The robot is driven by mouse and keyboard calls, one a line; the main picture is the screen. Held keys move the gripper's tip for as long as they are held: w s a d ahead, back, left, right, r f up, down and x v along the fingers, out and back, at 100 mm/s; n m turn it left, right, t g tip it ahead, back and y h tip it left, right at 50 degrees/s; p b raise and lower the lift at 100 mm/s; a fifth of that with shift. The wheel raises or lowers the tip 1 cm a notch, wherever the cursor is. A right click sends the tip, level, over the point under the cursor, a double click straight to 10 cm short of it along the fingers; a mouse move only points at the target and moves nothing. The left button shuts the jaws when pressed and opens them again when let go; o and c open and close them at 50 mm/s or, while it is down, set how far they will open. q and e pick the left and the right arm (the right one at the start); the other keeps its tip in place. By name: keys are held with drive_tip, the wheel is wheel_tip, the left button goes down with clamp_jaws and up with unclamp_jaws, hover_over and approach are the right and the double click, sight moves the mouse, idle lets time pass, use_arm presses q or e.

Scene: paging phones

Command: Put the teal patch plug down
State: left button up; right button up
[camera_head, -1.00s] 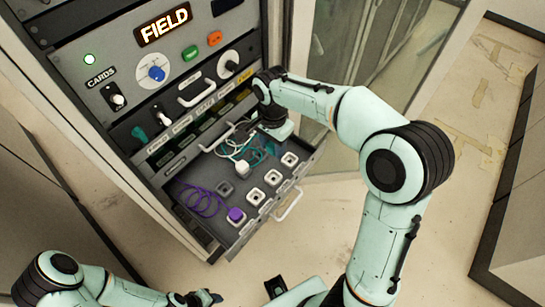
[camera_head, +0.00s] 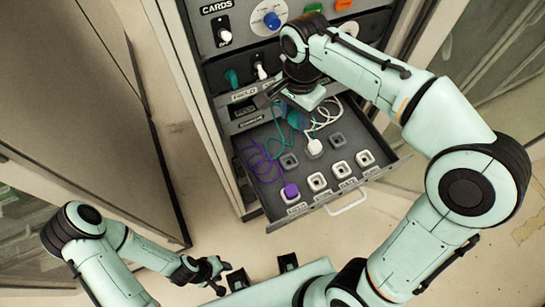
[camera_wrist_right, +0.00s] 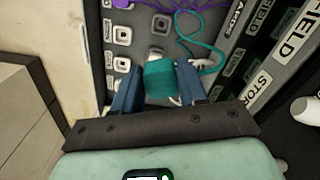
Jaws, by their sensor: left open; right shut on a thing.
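The teal patch plug (camera_wrist_right: 160,72) is between the blue fingers of my right gripper (camera_wrist_right: 157,84) in the right wrist view, with its teal cord (camera_wrist_right: 204,48) curling away. In the head view my right gripper (camera_head: 291,100) is over the back of the open drawer (camera_head: 352,187). The plug (camera_head: 297,119) is partly hidden there under the gripper. Sockets lie below it; I cannot tell whether it touches anything. My left gripper (camera_head: 217,274) is open and empty, low in the head view, away from the drawer.
A white plug (camera_head: 314,148) and a purple plug (camera_head: 291,191) with a coiled cord sit in the drawer. Several pale sockets (camera_head: 365,158) line its front. The cabinet panel with knobs (camera_head: 272,20) rises behind. Floor (camera_head: 400,195) is clear in front of the drawer.

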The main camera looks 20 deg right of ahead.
drive_tip(key=shift+a+f, duration=0.2)
use_arm(q)
drive_tip(key=shift+s+f+b, duration=0.45)
drive_tip(key=shift+f+b, duration=0.25)
drive_tip(key=shift+f, duration=0.15)
drive_tip(key=shift+s+f+b, duration=0.4)
drive_tip(key=shift+f+b, duration=0.25)
drive_tip(key=shift+f, duration=0.15)
use_arm(e)
drive_tip(key=shift+f, duration=9.75)
drive_tip(key=shift+f+b, duration=0.3)
drive_tip(key=shift+f, duration=0.05)
drive_tip(key=o, duration=1.1)
drive_tip(key=shift+r, duration=0.1)
drive_tip(key=shift+c, duration=0.2)
use_arm(q)
drive_tip(key=shift+s+f, duration=0.1)
drive_tip(key=shift+f, duration=0.1)
